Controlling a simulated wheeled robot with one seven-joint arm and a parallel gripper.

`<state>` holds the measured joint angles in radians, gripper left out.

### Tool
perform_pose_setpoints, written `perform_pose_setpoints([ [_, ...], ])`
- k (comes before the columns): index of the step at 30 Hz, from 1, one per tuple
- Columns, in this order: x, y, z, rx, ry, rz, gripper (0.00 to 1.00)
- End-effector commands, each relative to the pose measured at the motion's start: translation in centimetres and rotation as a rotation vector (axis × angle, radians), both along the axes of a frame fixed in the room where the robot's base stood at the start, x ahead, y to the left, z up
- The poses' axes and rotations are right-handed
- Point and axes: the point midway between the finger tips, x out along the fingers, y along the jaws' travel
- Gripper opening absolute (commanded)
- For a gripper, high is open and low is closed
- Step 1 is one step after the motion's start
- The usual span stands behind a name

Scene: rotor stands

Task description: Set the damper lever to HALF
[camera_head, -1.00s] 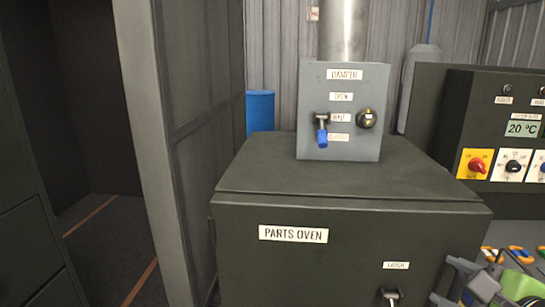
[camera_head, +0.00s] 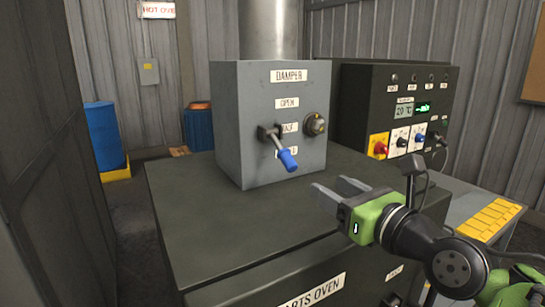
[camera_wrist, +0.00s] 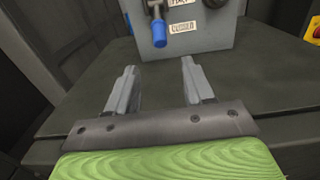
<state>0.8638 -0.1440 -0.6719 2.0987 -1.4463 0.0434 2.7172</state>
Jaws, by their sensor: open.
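The damper box (camera_head: 235,125) is a grey box on top of the parts oven, with labels OPEN, HALF and a partly covered lowest one. Its lever (camera_head: 286,157) has a blue grip and slopes down over the lowest label; in the wrist view the blue grip (camera_wrist: 160,38) hangs beside the CLOSED label. A round dark knob (camera_head: 316,125) sits right of the lever. My gripper (camera_head: 338,190) is open and empty, in front of the box and to the lower right of the lever, apart from it. In the wrist view my gripper (camera_wrist: 158,85) has its fingers spread below the blue grip.
The dark oven top (camera_head: 200,225) is flat and clear around the box. A metal pipe (camera_head: 268,30) rises behind the box. A control panel (camera_head: 395,105) with knobs stands at right. Blue barrels (camera_head: 103,135) stand at the back left. A dark wall (camera_head: 35,150) borders the left.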

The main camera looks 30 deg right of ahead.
Motion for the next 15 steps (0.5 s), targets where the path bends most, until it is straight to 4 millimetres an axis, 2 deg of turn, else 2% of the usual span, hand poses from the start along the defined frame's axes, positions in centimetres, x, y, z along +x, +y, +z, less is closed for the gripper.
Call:
perform_pose_setpoints([
  [1, 0.4, -0.2, 0.6, 0.005, 0.003, -0.004, 0.52],
  [6, 1.7, -0.4, 0.7, 0.011, 0.000, -0.008, 0.52],
  [11, 4.7, -0.3, 0.8, 0.010, 0.000, 0.001, 0.52],
  [15, 8.5, -0.4, 0.3, 0.001, 0.001, 0.006, 0.52],
])
